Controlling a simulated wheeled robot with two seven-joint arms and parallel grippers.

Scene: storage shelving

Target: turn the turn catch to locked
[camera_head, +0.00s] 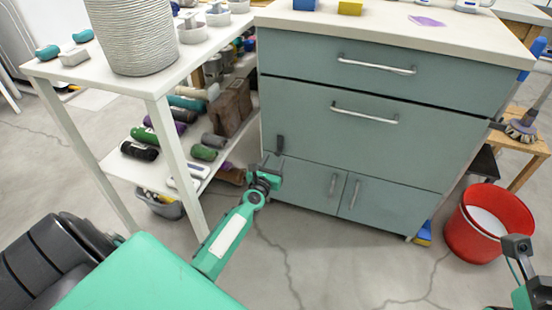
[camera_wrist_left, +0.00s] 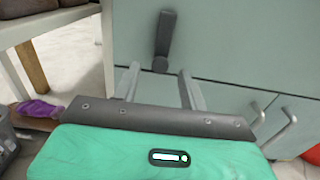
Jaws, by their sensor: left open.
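The turn catch (camera_head: 280,144) is a small dark lever on the cabinet's front, near its left edge, at the seam above the lower doors. In the left wrist view the turn catch (camera_wrist_left: 166,36) stands nearly upright, its top leaning slightly right. My left gripper (camera_head: 270,170) is just below and in front of it. In the left wrist view the two fingers of the left gripper (camera_wrist_left: 158,72) are apart, one each side of the catch's lower end, with nothing between them. Touching cannot be told. Part of my right arm shows at the lower right of the head view; its jaws are unclear.
The grey-green cabinet (camera_head: 395,135) has bar handles on its drawers and lower doors. A white shelf table (camera_head: 130,75) with rolls and boxes stands close on the left. A red bucket (camera_head: 470,235) stands on the right. The floor before the cabinet is clear.

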